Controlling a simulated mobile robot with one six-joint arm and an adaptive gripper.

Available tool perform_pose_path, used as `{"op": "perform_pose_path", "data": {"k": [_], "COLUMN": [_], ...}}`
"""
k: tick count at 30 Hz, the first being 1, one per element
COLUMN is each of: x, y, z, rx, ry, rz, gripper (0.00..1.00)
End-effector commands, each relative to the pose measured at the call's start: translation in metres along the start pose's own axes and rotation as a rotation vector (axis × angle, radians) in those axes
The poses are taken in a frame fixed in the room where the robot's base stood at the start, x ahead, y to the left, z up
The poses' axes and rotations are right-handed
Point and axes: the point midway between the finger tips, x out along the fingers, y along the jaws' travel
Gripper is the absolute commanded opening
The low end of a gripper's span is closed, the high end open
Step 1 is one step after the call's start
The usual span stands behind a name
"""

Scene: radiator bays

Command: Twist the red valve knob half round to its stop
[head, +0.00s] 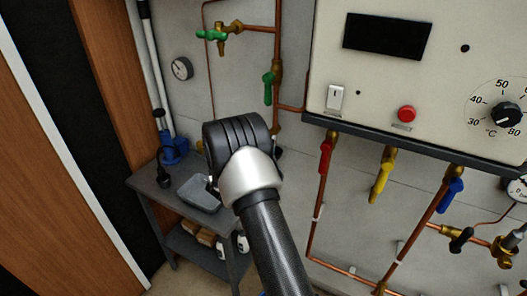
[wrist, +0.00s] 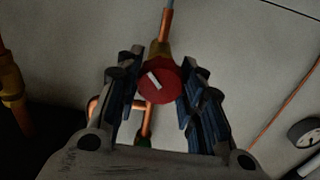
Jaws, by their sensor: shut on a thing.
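The red valve knob (wrist: 168,88) is in the middle of the wrist view, round, with a white mark slanting from upper left to lower right. It sits on a brass fitting (wrist: 159,49) with pipe above it. My gripper (wrist: 160,76) has its two dark ribbed fingers on the left and right sides of the knob, shut on it. In the head view the knob and my fingers are hidden behind my arm's black and silver wrist.
In the head view, a boiler panel (head: 375,72) hangs at right, with a red lever (head: 325,157), a yellow lever (head: 380,183) and a blue lever (head: 449,196) below it. A grey bench (head: 164,197) stands left of my arm. Copper pipes run along the wall.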

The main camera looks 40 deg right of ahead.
Motion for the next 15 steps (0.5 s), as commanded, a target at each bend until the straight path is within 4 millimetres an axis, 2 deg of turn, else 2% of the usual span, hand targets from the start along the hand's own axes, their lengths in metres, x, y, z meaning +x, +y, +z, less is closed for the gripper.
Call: {"op": "perform_pose_path", "data": {"k": [15], "x": [0.0002], "y": [0.0009], "z": [0.0034], "rx": [0.478], "ry": [0.003], "rz": [-0.001], "gripper": [0.11]}}
